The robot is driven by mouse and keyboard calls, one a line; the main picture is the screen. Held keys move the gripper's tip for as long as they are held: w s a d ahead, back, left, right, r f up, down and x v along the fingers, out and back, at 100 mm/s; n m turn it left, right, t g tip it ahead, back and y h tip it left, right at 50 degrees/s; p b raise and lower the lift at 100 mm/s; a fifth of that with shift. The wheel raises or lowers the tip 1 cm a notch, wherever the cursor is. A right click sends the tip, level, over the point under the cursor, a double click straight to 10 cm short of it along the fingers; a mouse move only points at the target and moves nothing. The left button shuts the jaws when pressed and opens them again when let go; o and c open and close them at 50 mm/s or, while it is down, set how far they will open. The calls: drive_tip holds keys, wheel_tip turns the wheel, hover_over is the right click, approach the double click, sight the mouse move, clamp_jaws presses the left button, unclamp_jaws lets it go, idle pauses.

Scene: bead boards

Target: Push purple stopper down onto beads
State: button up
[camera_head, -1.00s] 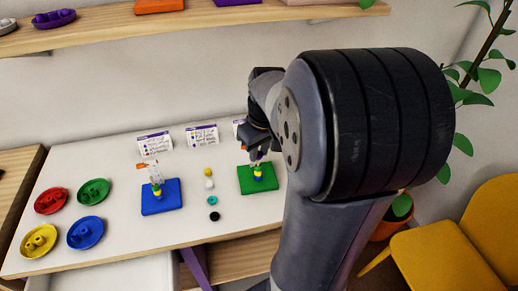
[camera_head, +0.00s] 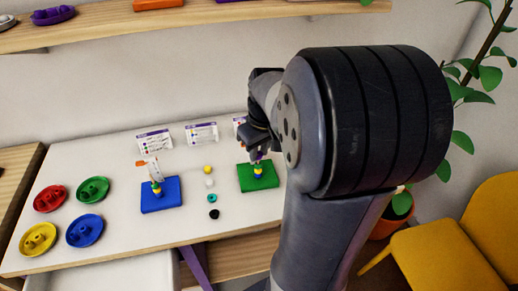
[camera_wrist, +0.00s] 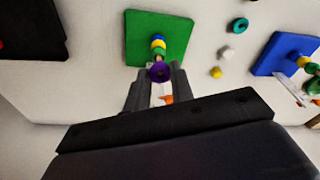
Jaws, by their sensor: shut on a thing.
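The green board (camera_head: 266,183) lies on the white table, and it also shows in the wrist view (camera_wrist: 137,42). Yellow and blue beads (camera_wrist: 158,45) are stacked on its post, and they show in the head view (camera_head: 258,170). The purple stopper (camera_wrist: 160,72) is a ring between my fingertips, right by the top end of the bead stack. I cannot tell whether it touches the beads. My gripper (camera_wrist: 158,80) is shut on the stopper; it also shows above the green board (camera_head: 260,151). A whitish piece with an orange part (camera_wrist: 167,99) shows between the fingers.
A blue board (camera_head: 160,203) with its own bead post stands to the left. Several loose beads (camera_head: 211,198) lie between the boards. Printed cards (camera_head: 201,133) stand behind.

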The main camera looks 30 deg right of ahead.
drive_tip(key=shift+f, duration=0.2)
drive_tip(key=shift+f+b, duration=0.9)
drive_tip(key=shift+f, duration=0.1)
drive_tip(key=o, duration=1)
drive_tip(key=shift+r, duration=0.1)
drive_tip(key=r, duration=0.3)
drive_tip(key=s+r, duration=0.1)
drive_tip(key=r, duration=0.3)
drive_tip(key=r+p, duration=0.1)
drive_tip(key=r, duration=0.2)
drive_tip(key=shift+s+d+r, duration=0.1)
drive_tip(key=shift+s+r, duration=0.2)
drive_tip(key=shift+r, duration=0.05)
